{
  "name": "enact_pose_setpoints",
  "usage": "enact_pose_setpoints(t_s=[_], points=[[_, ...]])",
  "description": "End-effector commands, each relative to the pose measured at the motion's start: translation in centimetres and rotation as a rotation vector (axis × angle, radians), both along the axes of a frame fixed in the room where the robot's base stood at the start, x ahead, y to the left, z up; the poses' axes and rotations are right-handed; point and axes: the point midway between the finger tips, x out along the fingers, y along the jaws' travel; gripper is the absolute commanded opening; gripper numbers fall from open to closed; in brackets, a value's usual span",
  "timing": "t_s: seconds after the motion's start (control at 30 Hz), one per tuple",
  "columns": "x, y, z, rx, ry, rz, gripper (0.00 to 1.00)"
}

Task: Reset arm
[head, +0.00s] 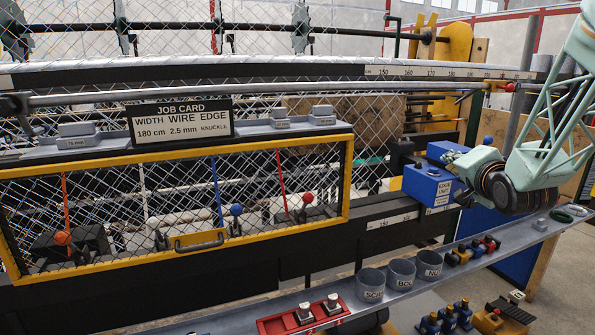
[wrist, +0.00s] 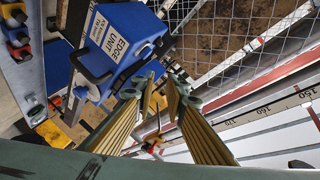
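My arm comes in from the right of the head view, a pale green lattice link with a dark wrist joint. My gripper (head: 456,154) is beside and just above the blue edge unit (head: 427,186), partly hidden by my wrist. In the wrist view my gripper (wrist: 163,82) has its two yellow-padded fingers spread apart, with nothing held between them that I can make out. The edge unit (wrist: 115,42) is at the upper left of that view, with its label tilted. I cannot tell whether a fingertip touches it.
A ruled rail (head: 420,72) and chain-link mesh run behind. A yellow-framed guard (head: 190,255) with coloured levers stands left, under the job card (head: 181,121). A grey shelf (head: 345,290) in front carries cups (head: 401,273), a red tray (head: 300,318) and small fittings.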

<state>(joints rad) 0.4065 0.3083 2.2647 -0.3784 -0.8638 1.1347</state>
Motion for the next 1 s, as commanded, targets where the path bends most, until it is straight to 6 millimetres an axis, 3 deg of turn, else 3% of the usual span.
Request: enact_pose_setpoints(t_s=[0.47, 1.0], points=[[-5.7, 4.4, 1.3, -0.170, 0.198, 0.009, 0.12], [-14.8, 9.3, 1.5, -0.332, 0.427, 0.070, 0.12]])
